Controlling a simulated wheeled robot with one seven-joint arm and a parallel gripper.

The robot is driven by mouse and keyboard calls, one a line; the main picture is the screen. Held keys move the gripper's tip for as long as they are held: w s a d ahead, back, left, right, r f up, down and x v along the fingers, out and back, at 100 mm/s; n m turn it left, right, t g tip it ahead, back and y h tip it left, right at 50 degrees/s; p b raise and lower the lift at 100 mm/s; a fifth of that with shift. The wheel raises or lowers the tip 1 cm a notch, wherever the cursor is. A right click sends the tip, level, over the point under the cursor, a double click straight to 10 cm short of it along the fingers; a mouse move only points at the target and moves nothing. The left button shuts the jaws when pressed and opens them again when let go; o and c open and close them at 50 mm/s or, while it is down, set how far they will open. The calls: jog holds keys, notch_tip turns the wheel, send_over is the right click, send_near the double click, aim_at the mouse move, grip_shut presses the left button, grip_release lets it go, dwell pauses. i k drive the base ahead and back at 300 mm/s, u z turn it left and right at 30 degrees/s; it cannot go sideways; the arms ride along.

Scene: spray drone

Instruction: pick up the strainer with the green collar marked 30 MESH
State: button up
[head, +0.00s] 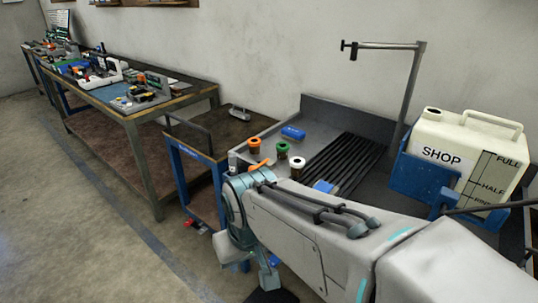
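A strainer with a green collar (282,147) stands upright on the grey bench, between a strainer with an orange collar (254,143) on its left and one with a white collar (297,163) on its right. Its marking is too small to read. My arm crosses the foreground, in front of and below the strainers. My gripper (268,280) hangs low at the bottom of the view, well apart from the strainers. Its fingers are not clear enough to tell open from shut.
A cream tank marked SHOP (440,152) sits in a blue holder at right, near a metal post (410,95). A blue-framed cart (195,150) and a cluttered workbench (165,107) stand left.

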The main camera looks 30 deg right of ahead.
aim_at(281, 147)
jog(key=k, duration=1.5)
jog(key=z, duration=0.75)
jog(key=i, duration=2.15)
